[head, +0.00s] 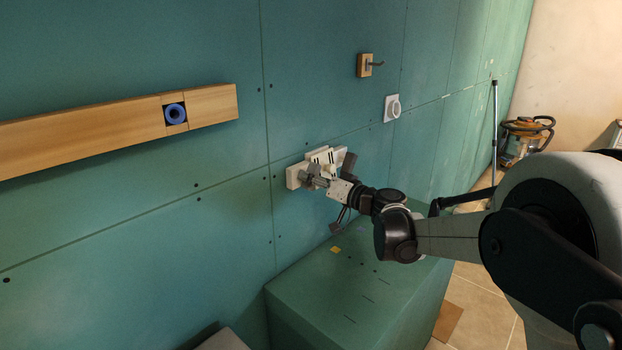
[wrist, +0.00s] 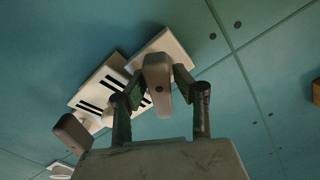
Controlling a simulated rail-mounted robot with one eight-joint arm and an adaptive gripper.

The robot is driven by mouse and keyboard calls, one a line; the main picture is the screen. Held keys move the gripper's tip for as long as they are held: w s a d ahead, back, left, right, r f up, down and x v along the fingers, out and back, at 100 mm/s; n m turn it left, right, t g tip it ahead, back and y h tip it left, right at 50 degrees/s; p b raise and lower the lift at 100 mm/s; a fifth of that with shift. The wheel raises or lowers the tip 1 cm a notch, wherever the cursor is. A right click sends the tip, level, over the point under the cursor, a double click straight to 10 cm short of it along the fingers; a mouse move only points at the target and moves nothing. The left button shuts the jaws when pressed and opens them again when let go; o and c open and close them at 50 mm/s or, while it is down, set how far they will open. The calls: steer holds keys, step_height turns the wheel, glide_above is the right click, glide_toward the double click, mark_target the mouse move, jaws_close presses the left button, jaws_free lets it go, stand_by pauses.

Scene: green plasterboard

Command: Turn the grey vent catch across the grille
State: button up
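The vent grille (head: 320,155) is a white plate with black slots on the green wall. The wrist view shows it as a tilted slotted plate (wrist: 99,88) with a plain white block at its upper right. The grey vent catch (wrist: 157,75) is a rounded bar standing out in front of the grille. My gripper (head: 314,177) is at the grille's left part. In the wrist view my gripper (wrist: 159,85) has one finger on each side of the catch, seemingly touching it. My gripper hides much of the catch in the head view.
A second grey rounded piece (wrist: 72,133) is at the grille's other end. A wooden rail (head: 60,135) is at left. A green box (head: 345,300) stands below.

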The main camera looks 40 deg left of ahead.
steer(key=shift+c, duration=0.2)
jaws_close()
steer(key=shift+m, duration=0.3)
steer(key=m+b, duration=0.3)
steer(key=m, duration=0.2)
steer(key=shift+f, duration=0.2)
steer(key=m+b, duration=0.2)
steer(key=m, duration=0.4)
steer(key=shift+w+f, duration=0.1)
steer(key=shift+m, duration=0.3)
steer(key=shift+o, duration=0.2)
jaws_free()
